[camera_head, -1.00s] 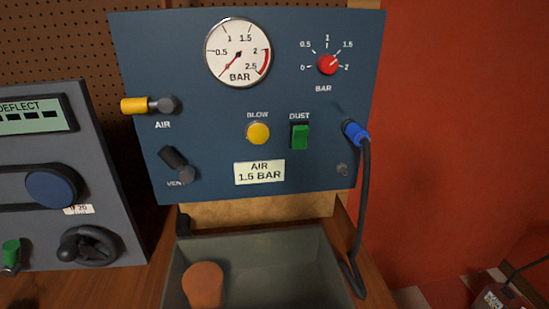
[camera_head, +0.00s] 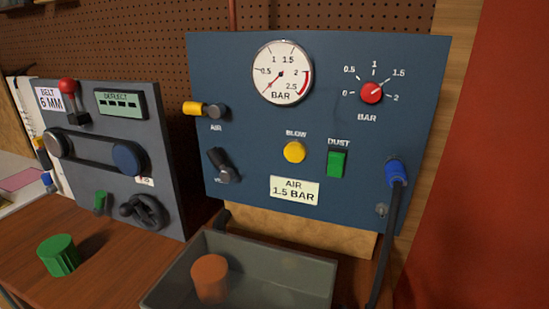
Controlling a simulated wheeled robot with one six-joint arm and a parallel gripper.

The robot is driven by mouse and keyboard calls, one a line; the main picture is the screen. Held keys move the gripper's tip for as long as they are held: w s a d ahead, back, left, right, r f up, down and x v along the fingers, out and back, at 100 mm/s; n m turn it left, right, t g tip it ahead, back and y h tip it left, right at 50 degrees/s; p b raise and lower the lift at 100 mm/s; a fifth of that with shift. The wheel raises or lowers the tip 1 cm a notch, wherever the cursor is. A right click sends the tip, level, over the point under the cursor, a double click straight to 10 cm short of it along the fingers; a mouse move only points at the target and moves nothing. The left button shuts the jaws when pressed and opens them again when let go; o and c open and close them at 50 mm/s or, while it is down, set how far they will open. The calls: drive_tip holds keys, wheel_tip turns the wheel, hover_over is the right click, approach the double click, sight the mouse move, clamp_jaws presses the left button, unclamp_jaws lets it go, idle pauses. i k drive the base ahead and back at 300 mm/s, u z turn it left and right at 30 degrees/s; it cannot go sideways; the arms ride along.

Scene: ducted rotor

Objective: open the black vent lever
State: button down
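The black vent lever (camera_head: 223,164) is on the lower left of the blue air panel (camera_head: 250,215), below the yellow AIR lever (camera_head: 196,108). It is tilted, running from upper left to lower right, and its label is mostly covered. The AIR lever lies horizontal, pointing left. The gauge (camera_head: 283,72) has its needle pointing to the lower left, near the low end. My gripper is not in view.
A grey tray (camera_head: 290,272) below the panel holds an orange-brown cylinder (camera_head: 210,278). A grey belt panel (camera_head: 110,190) stands to the left. A green ribbed cylinder (camera_head: 58,255) stands on the wooden bench. A black hose (camera_head: 384,250) hangs from a blue connector (camera_head: 396,173) at right.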

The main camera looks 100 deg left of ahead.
sight(228, 174)
drive_tip(key=z, duration=0.1)
drive_tip(key=k, duration=0.95)
drive_tip(key=u, duration=1.65)
